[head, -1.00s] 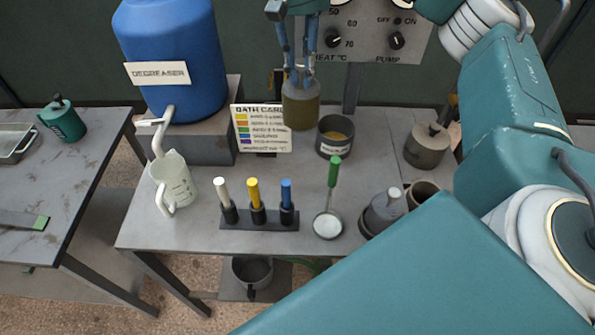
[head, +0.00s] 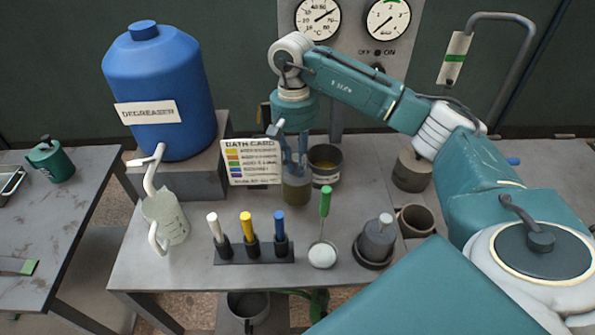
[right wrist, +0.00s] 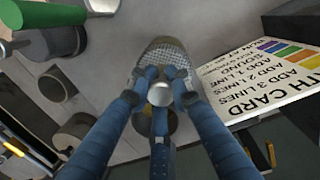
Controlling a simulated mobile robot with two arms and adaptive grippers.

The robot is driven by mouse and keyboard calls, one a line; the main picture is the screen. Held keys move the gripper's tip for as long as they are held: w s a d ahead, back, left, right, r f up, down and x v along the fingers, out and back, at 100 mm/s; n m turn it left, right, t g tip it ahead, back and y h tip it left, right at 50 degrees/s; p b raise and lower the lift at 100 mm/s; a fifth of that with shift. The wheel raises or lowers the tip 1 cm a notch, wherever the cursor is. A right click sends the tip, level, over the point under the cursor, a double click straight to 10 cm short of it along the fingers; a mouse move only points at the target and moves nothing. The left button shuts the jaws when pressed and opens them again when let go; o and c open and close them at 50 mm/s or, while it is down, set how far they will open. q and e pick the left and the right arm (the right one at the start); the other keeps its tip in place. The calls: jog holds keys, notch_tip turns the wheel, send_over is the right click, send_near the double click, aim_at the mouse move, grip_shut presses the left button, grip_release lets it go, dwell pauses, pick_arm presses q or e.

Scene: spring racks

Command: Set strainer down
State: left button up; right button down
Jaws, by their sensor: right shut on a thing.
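The strainer (head: 296,191) is a small olive mesh basket, upright at the end of my right arm. My right gripper (head: 292,168) is shut on its top. In the right wrist view the fingers (right wrist: 160,92) close around a pale round knob above the strainer's mesh (right wrist: 168,55). The strainer is low over the workbench (head: 180,272), between the bath card and the dark cup; I cannot tell if its base touches the top. My left gripper is not in view.
The bath card (head: 251,165) stands left of the strainer, a dark cup (head: 325,165) behind it to the right.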

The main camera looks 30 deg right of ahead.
aim_at(296, 191)
jog(key=shift+f, duration=0.45)
notch_tip(296, 191, down, 2)
jog(key=shift+f+p, duration=0.15)
jog(key=shift+p, duration=0.4)
jog(key=shift+a+f, duration=0.1)
jog(key=shift+f, duration=0.15)
jog(key=shift+f+b, duration=0.25)
jog(key=shift+b, duration=0.1)
jog(key=c, duration=1.7)
grip_release()
jog(key=shift+r, duration=0.1)
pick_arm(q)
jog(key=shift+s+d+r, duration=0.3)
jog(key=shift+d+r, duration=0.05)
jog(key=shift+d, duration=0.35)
pick_arm(e)
jog(key=shift+o, duration=0.7)
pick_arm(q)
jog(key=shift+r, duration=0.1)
pick_arm(e)
jog(key=shift+r, duration=0.1)
